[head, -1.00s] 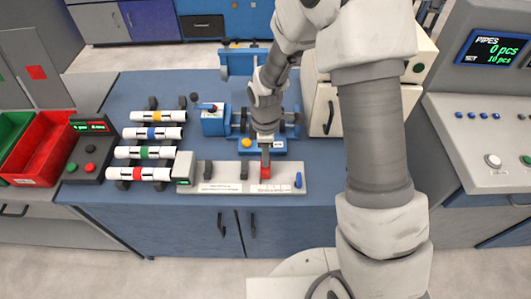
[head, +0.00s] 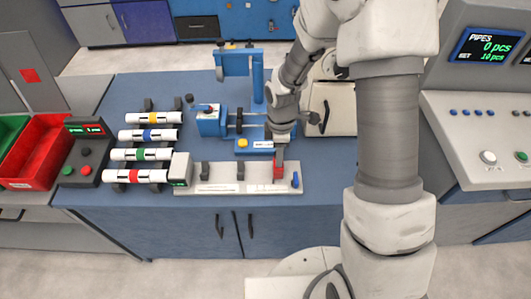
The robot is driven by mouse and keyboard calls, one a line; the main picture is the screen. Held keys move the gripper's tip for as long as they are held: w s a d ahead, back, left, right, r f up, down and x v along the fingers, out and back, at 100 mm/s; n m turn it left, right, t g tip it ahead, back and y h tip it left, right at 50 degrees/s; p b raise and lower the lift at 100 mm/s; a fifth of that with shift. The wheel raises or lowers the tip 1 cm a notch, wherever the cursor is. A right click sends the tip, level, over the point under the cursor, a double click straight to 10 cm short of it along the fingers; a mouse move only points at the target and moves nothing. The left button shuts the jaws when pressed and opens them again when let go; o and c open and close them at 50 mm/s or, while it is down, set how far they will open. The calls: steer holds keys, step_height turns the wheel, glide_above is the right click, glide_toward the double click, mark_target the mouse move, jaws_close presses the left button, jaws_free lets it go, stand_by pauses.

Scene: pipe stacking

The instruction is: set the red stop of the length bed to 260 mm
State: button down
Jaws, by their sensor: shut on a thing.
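The length bed (head: 215,188) is a long light-grey plate at the front of the blue bench, with a printed scale along its front. Its red stop (head: 279,173) sits towards the right end, left of a blue lever (head: 295,180). My gripper (head: 279,164) points down from above and is shut on the red stop. A small dark display (head: 180,182) stands at the bed's left end; its reading is too small to make out. The scale marks are also too small to read.
Several white pipes with coloured bands lie on a rack (head: 148,104) at left. A blue machine (head: 210,122) stands behind the bed, with a grey-white cabinet (head: 335,108) to its right. Red bin (head: 38,158) and button box (head: 86,150) are farther left.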

steer(key=shift+d, duration=0.8)
steer(key=c, duration=0.6)
jaws_free()
steer(key=shift+d, duration=0.15)
step_height(320, 180, up, 18)
steer(key=p, duration=0.1)
steer(key=shift+f, duration=0.25)
